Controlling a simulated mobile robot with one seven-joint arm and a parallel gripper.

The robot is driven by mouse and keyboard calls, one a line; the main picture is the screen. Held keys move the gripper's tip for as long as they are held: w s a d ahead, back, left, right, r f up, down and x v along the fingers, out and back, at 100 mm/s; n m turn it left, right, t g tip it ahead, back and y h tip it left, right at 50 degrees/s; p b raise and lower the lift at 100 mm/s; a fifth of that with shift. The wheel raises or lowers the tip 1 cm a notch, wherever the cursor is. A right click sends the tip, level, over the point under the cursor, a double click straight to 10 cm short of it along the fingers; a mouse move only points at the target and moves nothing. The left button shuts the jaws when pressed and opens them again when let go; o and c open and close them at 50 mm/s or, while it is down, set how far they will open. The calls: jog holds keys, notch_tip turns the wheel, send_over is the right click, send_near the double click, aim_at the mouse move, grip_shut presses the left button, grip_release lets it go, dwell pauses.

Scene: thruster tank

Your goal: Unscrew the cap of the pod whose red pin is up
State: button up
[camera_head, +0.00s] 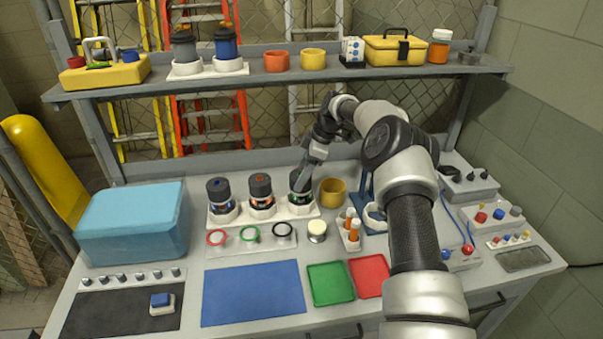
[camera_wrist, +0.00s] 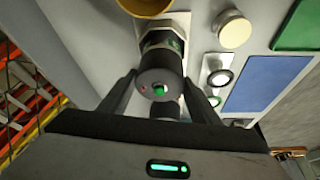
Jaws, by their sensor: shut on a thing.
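Three pods with dark caps stand in a white rack (camera_head: 278,217): a left pod (camera_head: 221,198), a middle pod (camera_head: 261,196) and a right pod (camera_head: 299,199). The middle cap has an orange-red mark on top; the left cap has a small, unclear mark. My gripper (camera_head: 304,178) reaches down onto the right pod. In the wrist view, my gripper (camera_wrist: 160,82) is shut on the right pod's dark cap (camera_wrist: 158,76), one finger on each side. That cap's end shows a larger green pin and a small red spot. My gripper partly hides this cap in the head view.
A yellow-brown bowl (camera_head: 332,192) stands just right of the rack. Red, green and black rings (camera_head: 250,233) lie in front. A blue mat (camera_head: 253,292), a green tray (camera_head: 330,284) and a red tray (camera_head: 369,276) lie nearer. A shelf (camera_head: 285,79) crosses behind.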

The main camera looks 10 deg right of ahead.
jog(key=shift+s+a, duration=0.15)
jog(key=shift+a, duration=0.05)
jog(key=o, duration=1.1)
jog(key=shift+c, duration=0.2)
